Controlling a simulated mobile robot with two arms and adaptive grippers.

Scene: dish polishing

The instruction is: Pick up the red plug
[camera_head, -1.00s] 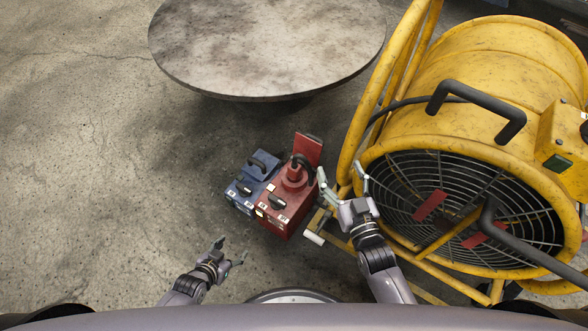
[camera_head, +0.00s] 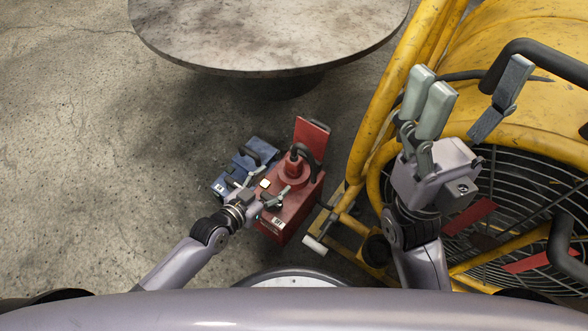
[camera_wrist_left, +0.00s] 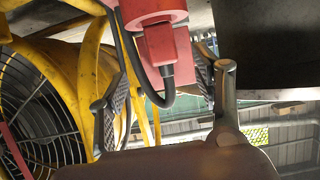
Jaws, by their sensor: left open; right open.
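The red plug (camera_head: 292,172), a round red piece with a black cable looping from it, sits upright on top of the red box (camera_head: 296,203). My left gripper (camera_head: 268,192) is open over the front of the red box, just front-left of the plug. In the left wrist view a red plug body (camera_wrist_left: 160,45) with a black cable shows between and beyond the two spread fingers (camera_wrist_left: 165,80); whether they touch it I cannot tell. My right gripper (camera_head: 466,85) is open and empty, raised in front of the yellow fan, away from the plug.
A blue box (camera_head: 262,150) stands left of the red box, partly hidden by my left gripper. A red panel (camera_head: 312,138) rises behind the plug. The big yellow fan (camera_head: 545,100) and its tube frame are close on the right. A round table (camera_head: 265,35) stands behind. Floor at left is clear.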

